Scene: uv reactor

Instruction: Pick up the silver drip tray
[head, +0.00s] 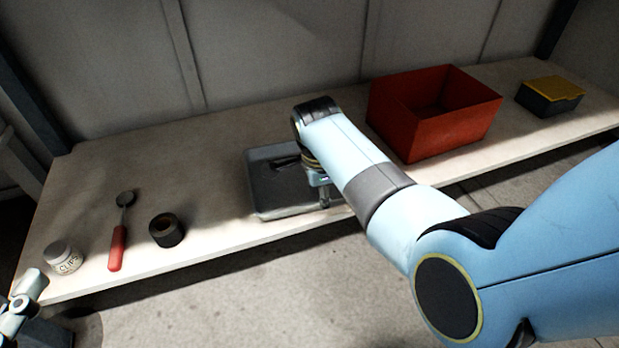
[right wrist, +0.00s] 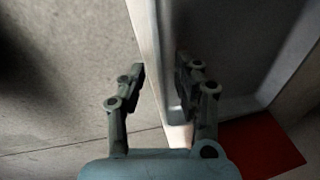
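The silver drip tray (head: 264,198) is a shallow grey rectangular pan lying flat on the bench near its front edge. My right arm hides its right part. My right gripper (head: 323,196) points down at the tray's front right side. In the right wrist view the fingers of my right gripper (right wrist: 160,78) are apart, with one over the tray (right wrist: 235,45) and one outside its near wall. I cannot tell whether either finger touches the wall. My left gripper (head: 22,303) shows only partly at the lower left, away from the tray.
On the bench (head: 110,165) stand a red bin (head: 440,135), a yellow-lidded box (head: 550,95), a dark tape roll (head: 167,231), a red-handled tool (head: 118,245) and a clips jar (head: 63,258). A wall runs behind.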

